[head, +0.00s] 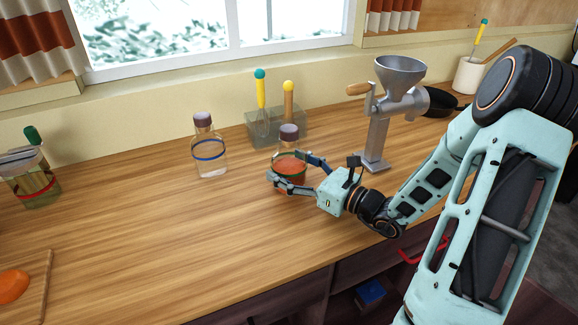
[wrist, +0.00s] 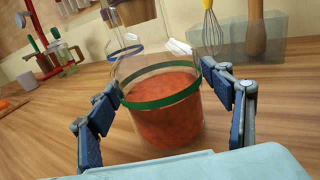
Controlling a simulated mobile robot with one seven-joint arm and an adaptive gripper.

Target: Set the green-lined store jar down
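The green-lined store jar (head: 289,165) is clear glass with a dark purple lid, a green band and orange-red contents. It also fills the middle of the wrist view (wrist: 165,118), upright, its lid cut off by the top edge. My gripper (head: 289,169) has one finger on each side of it. In the wrist view the fingertips (wrist: 161,84) meet the glass near the green band, so my gripper looks shut on the jar. The jar's base is at or just above the wooden counter (head: 150,240); I cannot tell whether it touches.
A blue-banded jar (head: 209,152) stands to the left. A grey holder (head: 255,128) with a whisk and a wooden-shafted tool is close behind. A metal grinder (head: 377,140) stands at right. The counter's front left is mostly clear.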

